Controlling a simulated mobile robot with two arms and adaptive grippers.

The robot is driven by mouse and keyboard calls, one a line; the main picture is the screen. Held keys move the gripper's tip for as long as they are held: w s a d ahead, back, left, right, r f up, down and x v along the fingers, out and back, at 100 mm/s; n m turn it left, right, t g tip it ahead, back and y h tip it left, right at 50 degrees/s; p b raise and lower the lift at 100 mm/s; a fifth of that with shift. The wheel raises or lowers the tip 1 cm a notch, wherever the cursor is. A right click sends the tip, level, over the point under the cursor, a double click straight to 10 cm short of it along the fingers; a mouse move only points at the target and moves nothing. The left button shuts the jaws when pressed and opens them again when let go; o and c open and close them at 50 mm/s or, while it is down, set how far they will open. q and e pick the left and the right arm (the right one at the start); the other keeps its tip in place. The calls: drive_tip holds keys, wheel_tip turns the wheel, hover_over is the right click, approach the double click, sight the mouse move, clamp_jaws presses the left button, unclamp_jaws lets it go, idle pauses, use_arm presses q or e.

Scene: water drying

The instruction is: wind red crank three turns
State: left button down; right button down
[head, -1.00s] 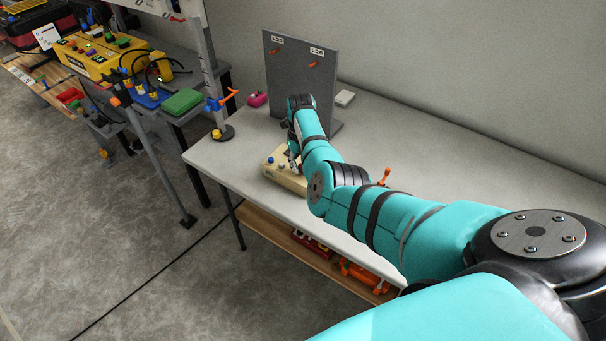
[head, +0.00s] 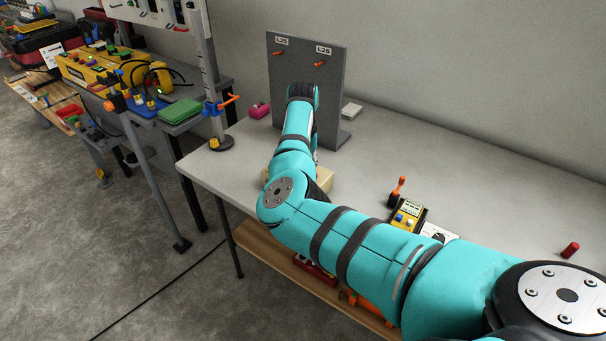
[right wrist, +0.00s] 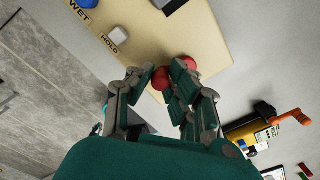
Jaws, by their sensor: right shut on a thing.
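The red crank (right wrist: 188,64) shows in the right wrist view as rounded red parts at the edge of a beige box (right wrist: 185,30). My right gripper (right wrist: 163,82) is shut on the crank, with red showing between and just beyond its fingers. The fingers hide the crank's exact shape and angle. My left gripper is in neither current view.
The box top carries a white button (right wrist: 119,34), a blue knob (right wrist: 88,3) and WET and HOLD labels. A grey panel (head: 335,95) with hooks stands behind. The table's right side is mostly clear.

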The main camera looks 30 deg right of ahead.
drive_tip(key=c, duration=1.3)
unclamp_jaws()
drive_tip(key=shift+o, duration=0.2)
drive_tip(key=shift+r, duration=0.1)
wheel_tip(320, 180, up, 12)
